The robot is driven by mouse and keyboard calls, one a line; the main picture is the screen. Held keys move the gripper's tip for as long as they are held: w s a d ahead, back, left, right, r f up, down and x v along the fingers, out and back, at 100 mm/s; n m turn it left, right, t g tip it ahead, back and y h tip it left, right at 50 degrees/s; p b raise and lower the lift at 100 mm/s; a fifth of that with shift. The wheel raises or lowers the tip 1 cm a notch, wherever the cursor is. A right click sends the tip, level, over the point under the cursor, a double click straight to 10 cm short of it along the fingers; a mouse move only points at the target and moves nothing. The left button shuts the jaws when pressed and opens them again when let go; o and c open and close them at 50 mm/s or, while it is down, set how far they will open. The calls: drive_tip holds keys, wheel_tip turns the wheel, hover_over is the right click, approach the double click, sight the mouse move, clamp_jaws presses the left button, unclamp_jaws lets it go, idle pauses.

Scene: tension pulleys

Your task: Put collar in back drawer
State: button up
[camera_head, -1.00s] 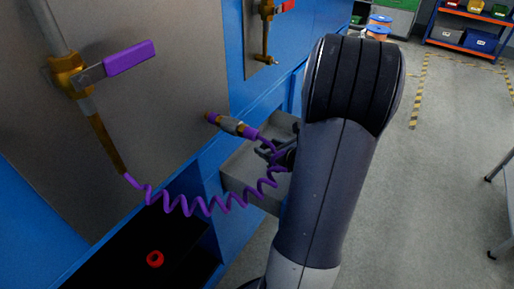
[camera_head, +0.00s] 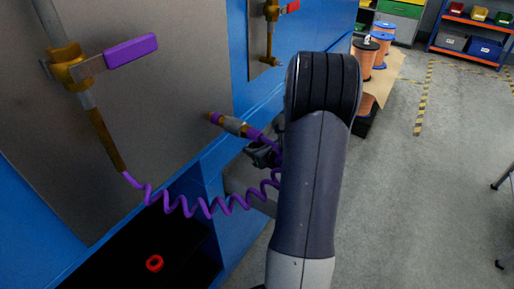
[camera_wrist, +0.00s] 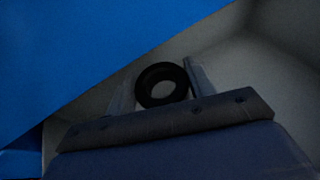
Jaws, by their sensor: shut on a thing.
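A dark ring-shaped collar (camera_wrist: 140,88) sits between the two fingers of my gripper (camera_wrist: 162,84) in the wrist view. My gripper is shut on it. In the head view my gripper (camera_head: 262,153) shows partly behind the purple coiled hose and my arm, near the blue cabinet wall; the collar cannot be made out there. The back drawer (camera_head: 236,178) stands open, grey inside, below my gripper and partly hidden by my arm. In the wrist view a pale grey surface (camera_wrist: 235,60), probably the drawer's inside, lies behind the collar.
A front drawer (camera_head: 190,238), dark inside, is open and holds a red ring (camera_head: 154,263). The purple coiled hose (camera_head: 207,207) hangs across the front of the back drawer. A blue panel (camera_wrist: 80,60) fills the wrist view's left.

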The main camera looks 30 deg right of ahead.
drive_tip(key=shift+f+b, duration=0.6)
drive_tip(key=shift+b, duration=0.05)
drive_tip(key=o, duration=1)
drive_tip(key=shift+c, duration=0.2)
drive_tip(key=shift+r, duration=0.1)
drive_tip(key=shift+s+r+p, duration=0.15)
drive_tip(key=shift+r+p, duration=0.75)
drive_tip(key=shift+p, duration=0.2)
drive_tip(key=p+v, duration=0.1)
drive_tip(key=v, duration=1)
drive_tip(key=shift+s, duration=0.35)
